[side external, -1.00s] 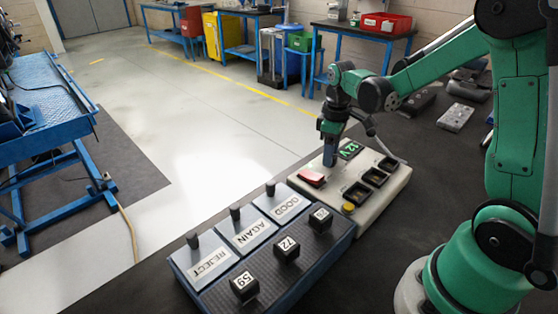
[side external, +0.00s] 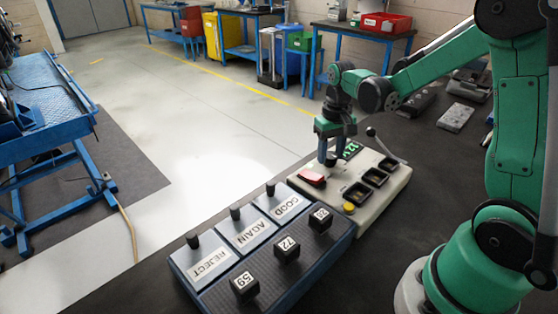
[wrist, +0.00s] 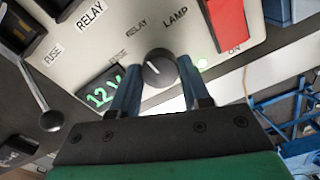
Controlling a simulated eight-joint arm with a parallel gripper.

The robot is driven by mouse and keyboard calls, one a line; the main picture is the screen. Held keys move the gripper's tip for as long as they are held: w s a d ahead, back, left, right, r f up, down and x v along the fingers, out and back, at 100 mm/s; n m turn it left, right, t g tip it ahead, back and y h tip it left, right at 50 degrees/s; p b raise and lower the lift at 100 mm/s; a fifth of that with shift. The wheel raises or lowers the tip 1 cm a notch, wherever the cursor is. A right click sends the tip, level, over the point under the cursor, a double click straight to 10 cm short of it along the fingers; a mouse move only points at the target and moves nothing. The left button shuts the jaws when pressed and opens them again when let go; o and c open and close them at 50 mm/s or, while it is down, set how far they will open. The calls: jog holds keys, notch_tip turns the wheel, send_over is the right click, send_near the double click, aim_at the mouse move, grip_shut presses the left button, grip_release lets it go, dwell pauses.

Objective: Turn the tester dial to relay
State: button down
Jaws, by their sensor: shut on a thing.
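The tester (side external: 376,202) is a pale box on the bench with a green "12V" display (wrist: 102,98), which also shows in the side view (side external: 351,149). Its round black dial (wrist: 158,68) has a white pointer mark aimed up and left in the wrist view. The small RELAY label (wrist: 136,28) is up-left of the dial, and a dim FUSE label (wrist: 118,55) is farther left. I cannot tell exactly which label the mark meets. My gripper (side external: 329,159) points down over the dial, shut on it with one blue finger at each side.
A red switch (side external: 312,177), a yellow button (side external: 348,207) and several dark sockets (side external: 376,178) are on the tester. A ball-ended lever (wrist: 50,120) rises near the display. A blue-grey tray (side external: 177,258) with REJECT, AGAIN and GOOD plates and numbered black blocks (side external: 287,247) stands in front.

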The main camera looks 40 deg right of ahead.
aim_at(331, 155)
jog(key=shift+m, duration=0.5)
jog(key=shift+c, duration=2.1)
grip_release()
jog(key=shift+r, duration=2.8)
